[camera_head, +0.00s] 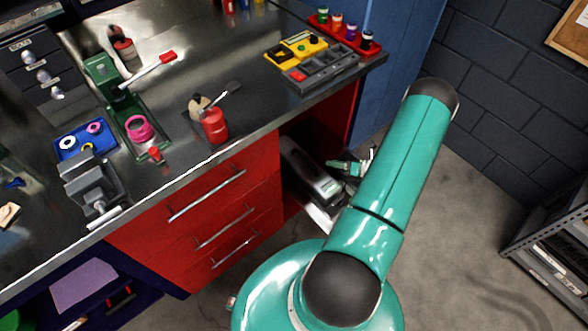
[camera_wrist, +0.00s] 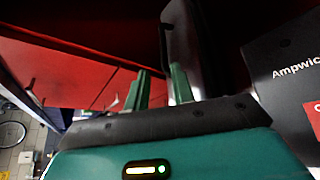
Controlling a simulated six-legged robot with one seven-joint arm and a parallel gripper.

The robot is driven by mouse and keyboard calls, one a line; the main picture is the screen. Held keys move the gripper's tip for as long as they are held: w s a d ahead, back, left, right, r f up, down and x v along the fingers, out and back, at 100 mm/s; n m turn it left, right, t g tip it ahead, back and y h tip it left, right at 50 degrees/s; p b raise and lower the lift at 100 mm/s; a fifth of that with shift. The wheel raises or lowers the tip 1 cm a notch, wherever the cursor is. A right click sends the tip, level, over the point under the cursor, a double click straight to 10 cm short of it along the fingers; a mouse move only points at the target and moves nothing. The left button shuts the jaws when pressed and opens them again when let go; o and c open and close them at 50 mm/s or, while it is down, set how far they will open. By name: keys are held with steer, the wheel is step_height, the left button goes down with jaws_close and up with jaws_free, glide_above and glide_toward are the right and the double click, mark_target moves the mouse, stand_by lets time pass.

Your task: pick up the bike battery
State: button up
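The bike battery (camera_head: 313,168) appears to be the long dark block with a pale end, lying in the open bay under the bench in the head view. In the wrist view a tall dark body (camera_wrist: 203,45), probably the battery, stands just beyond and right of my right fingertip. My gripper (camera_head: 351,164) is at the bay opening, right of the battery, partly hidden by my arm. In the wrist view its two green fingers (camera_wrist: 158,76) are apart, with nothing visibly held between them. I cannot tell whether the right finger touches the dark body.
A black box marked "Ampwic" (camera_wrist: 288,65) is close on the right in the wrist view. Red drawers (camera_head: 205,205) border the bay on the left. The benchtop (camera_head: 245,125) above carries tools and trays. A grey shelf (camera_head: 550,245) stands far right, with clear floor before it.

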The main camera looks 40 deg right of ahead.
mark_target(306, 158)
steer(key=x, duration=0.7)
steer(key=shift+w+d+f, duration=0.2)
steer(key=shift+d+f, duration=0.05)
steer(key=shift+f, duration=0.2)
steer(key=x, duration=0.5)
steer(key=shift+w+a, duration=0.15)
steer(key=shift+w, duration=0.1)
jaws_close()
stand_by(0.5)
steer(key=shift+w+r, duration=0.15)
steer(key=shift+r, duration=0.05)
